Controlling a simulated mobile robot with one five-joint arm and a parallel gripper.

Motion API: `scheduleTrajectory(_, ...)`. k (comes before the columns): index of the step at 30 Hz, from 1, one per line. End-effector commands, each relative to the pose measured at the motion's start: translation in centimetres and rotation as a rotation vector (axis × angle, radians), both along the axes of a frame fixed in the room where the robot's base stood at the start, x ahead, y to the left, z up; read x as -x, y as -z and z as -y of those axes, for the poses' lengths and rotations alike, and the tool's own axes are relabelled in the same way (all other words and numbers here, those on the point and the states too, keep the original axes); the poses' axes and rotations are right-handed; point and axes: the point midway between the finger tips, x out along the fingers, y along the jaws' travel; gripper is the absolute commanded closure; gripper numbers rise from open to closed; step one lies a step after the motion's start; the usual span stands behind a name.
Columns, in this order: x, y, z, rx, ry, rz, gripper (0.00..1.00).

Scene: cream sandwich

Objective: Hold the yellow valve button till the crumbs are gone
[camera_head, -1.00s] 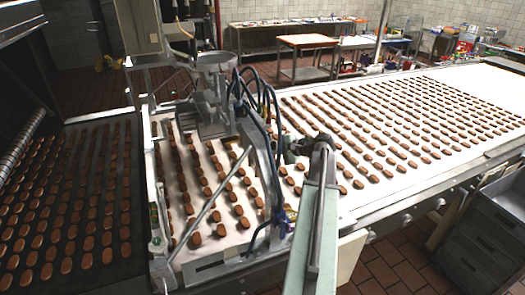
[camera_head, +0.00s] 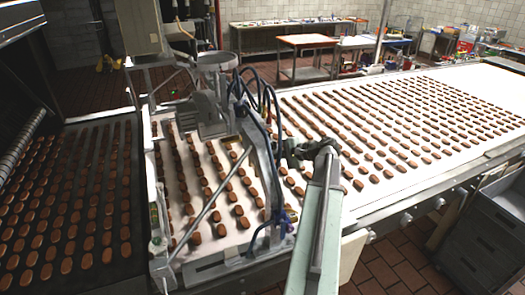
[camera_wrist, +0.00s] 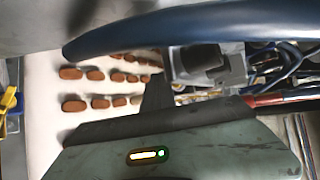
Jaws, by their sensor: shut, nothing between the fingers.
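My gripper (camera_head: 284,148) is at the right side of the metal depositor frame (camera_head: 262,165), beside its dark blue hoses. In the wrist view its dark fingertips (camera_wrist: 157,92) are together and empty, with a thick blue hose (camera_wrist: 190,30) crossing above them. A grey block with a black top (camera_wrist: 200,62) is just beyond the tips; I cannot tell whether they touch. I cannot make out the yellow valve button in either view. Brown biscuits (camera_wrist: 72,104) lie in rows on the white belt (camera_wrist: 45,75). I cannot make out crumbs.
The white conveyor (camera_head: 400,185) full of biscuits runs to the back right. A dark belt (camera_head: 60,200) with biscuits is at the left. Hoses and frame bars crowd my gripper. A grey drawer unit (camera_head: 485,235) stands at the lower right.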

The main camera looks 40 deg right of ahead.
Motion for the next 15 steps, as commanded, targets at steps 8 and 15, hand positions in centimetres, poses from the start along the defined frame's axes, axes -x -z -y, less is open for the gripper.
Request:
scheduleTrajectory(8, 2.8, 0.0, -1.2, 0.0, 0.001, 0.001, 1.0)
scheduleTrajectory(15, 3.8, 0.0, -1.5, -0.001, 0.002, 0.0, 1.0)
